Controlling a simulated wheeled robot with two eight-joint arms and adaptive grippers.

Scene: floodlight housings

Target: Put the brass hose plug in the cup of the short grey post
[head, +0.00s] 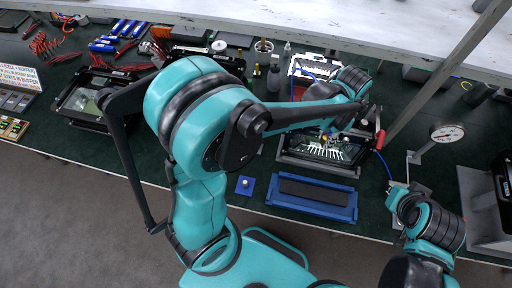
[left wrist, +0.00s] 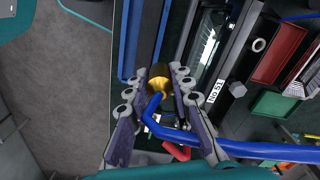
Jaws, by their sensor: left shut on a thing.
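My left gripper (left wrist: 160,82) is shut on the brass hose plug (left wrist: 159,76), a golden cylinder between its two fingertips. A blue hose (left wrist: 185,136) runs from the plug across the lower right of the left wrist view. In the head view my left gripper (head: 340,135) is small and partly covered by my own arm, over the front part of a black floodlight housing (head: 318,166). I cannot make out the short grey post or its cup with certainty in either view.
A blue tray with a dark inset (head: 310,208) lies in front of the housing. A small blue block with a light knob (head: 245,185) stands left of it. A round gauge (head: 447,132) on a stand is at the right. Tools and batteries crowd the back left.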

